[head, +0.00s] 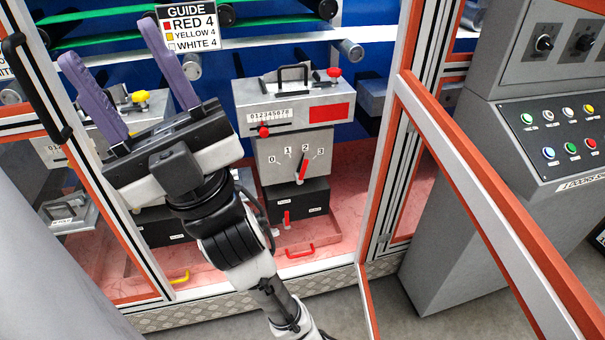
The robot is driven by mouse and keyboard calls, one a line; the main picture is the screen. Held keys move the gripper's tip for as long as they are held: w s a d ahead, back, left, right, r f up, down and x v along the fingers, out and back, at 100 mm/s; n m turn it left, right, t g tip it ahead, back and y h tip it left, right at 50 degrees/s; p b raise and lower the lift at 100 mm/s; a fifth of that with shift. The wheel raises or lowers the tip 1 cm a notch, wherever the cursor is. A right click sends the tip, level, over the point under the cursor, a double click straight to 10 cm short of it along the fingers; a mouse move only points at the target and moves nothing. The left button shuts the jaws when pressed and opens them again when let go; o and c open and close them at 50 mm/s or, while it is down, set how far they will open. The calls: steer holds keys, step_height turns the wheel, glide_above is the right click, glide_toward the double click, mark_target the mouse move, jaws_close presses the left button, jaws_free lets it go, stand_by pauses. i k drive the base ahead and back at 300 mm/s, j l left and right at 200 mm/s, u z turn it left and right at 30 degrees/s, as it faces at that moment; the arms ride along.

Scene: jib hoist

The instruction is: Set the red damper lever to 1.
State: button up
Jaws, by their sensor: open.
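The red damper lever (302,169) sits on the front of a grey unit (283,148), over a dial marked 0 to 3. It tilts slightly right of upright, with its upper end close below the 2. My gripper (110,40) is at the upper left with its two purple fingers wide apart and nothing between them. It is well to the left of the lever and not touching it. My arm passes left of the grey unit and leaves the lever in plain view.
A red slider (263,132) on a number scale and a red knob (334,72) are above the dial. A small red lever (286,219) and red handle (299,251) are below. An open orange-framed door (480,190) stands at right. A guide sign (188,28) hangs above.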

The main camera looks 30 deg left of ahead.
mark_target(299, 176)
steer(key=j+z, duration=0.3)
steer(key=j, duration=0.35)
steer(key=j+z, duration=0.3)
steer(key=j, duration=0.4)
